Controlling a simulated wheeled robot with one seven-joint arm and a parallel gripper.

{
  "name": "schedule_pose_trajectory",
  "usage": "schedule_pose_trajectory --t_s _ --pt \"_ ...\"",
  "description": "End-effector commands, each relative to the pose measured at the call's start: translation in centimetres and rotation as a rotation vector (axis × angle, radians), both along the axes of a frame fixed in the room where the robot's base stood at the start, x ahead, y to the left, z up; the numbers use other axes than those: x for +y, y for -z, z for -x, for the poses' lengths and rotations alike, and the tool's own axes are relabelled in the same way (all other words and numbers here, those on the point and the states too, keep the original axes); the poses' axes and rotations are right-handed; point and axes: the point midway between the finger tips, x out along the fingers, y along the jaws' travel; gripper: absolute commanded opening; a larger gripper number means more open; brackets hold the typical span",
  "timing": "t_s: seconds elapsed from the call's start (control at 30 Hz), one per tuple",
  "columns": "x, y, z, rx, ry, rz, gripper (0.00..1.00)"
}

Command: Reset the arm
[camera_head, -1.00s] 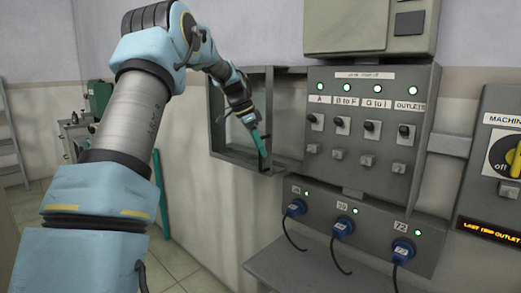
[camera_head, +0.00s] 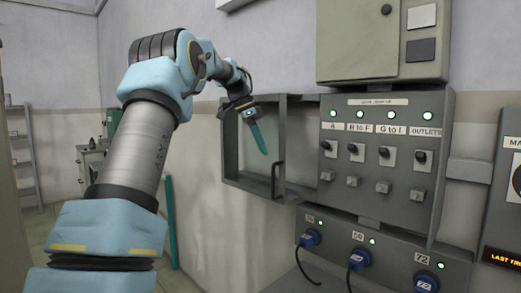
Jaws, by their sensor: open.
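My arm reaches in from the lower left, and my gripper (camera_head: 258,137) hangs in front of the open grey wall box (camera_head: 232,157), left of the switch panel. One teal finger shows clearly, pointing down and to the right. The gripper appears empty and open. It seems apart from the dark handle (camera_head: 274,182) at the box's edge, though depth is hard to judge.
The switch panel (camera_head: 340,210) has four green lights, switches and labels. Below it, blue plugs (camera_head: 358,258) with hanging cables sit in the outlet strip. A grey-green cabinet (camera_head: 350,45) is above. A machine switch box (camera_head: 500,235) is at the right edge. Shelving (camera_head: 22,150) stands far left.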

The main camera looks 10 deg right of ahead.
Motion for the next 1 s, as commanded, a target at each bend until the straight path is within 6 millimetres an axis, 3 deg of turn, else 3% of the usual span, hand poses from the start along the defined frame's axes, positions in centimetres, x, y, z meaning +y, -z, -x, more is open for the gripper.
schedule_pose_trajectory --t_s 0.13,0.23,0.47,0.67,0.8,1.0 --pt "0.6 0.9 0.4 0.014 -0.050 -0.018 0.47" --pt "2.0 2.7 1.3 0.037 -0.162 -0.054 0.47" --pt "8.1 9.1 5.7 0.095 -0.556 -0.152 0.47" --pt "14.3 14.6 12.0 0.125 -0.897 -0.205 0.47" --pt "18.5 18.2 17.7 0.145 -1.127 -0.222 0.47" --pt "22.4 21.8 25.1 0.170 -1.373 -0.218 0.47"
